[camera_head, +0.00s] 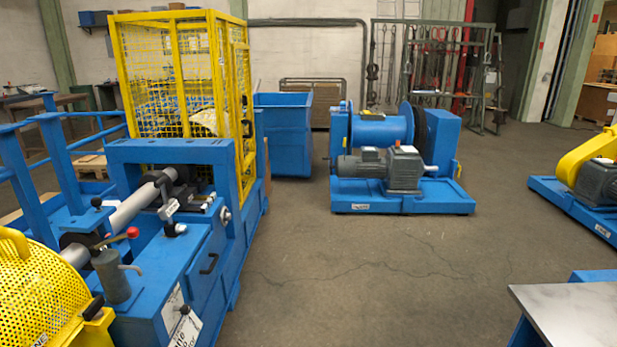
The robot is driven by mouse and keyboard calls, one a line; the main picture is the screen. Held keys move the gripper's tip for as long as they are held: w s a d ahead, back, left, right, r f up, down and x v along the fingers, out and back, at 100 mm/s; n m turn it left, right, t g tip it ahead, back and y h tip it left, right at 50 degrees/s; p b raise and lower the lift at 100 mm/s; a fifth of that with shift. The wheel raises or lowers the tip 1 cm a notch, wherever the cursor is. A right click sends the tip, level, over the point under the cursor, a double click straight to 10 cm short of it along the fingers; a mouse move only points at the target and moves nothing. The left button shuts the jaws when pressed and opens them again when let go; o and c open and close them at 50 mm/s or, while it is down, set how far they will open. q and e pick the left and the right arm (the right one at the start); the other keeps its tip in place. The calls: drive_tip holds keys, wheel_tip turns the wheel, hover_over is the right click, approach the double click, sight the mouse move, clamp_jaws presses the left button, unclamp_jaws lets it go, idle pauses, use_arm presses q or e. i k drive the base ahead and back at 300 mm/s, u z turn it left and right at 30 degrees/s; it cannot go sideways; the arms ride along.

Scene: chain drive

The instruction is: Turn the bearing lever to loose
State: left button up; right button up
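A blue machine frame (165,275) on the left carries a thick grey shaft (132,207). A lever with a red knob (132,232) sticks out above a grey cylinder (112,277) near the front end of the shaft. A grey clamp-like handle (168,206) stands by the shaft farther back. Small black knobs (96,202) show around the machine. I cannot tell for certain which of these is the bearing lever, and no loose marking is readable. Neither of my grippers is in view.
A yellow perforated guard (38,290) stands at the lower left and a yellow mesh cage (165,80) behind the machine. A blue winch (400,195) stands mid-floor. A metal-topped table (575,315) is at the lower right. The floor (350,275) between is clear.

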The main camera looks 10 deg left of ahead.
sight(184, 187)
drive_tip(key=z, duration=0.05)
drive_tip(key=i, duration=1.9)
drive_tip(key=u, duration=0.6)
drive_tip(key=i, duration=1.6)
drive_tip(key=u, duration=1.9)
drive_tip(key=i, duration=0.75)
drive_tip(key=u, duration=0.6)
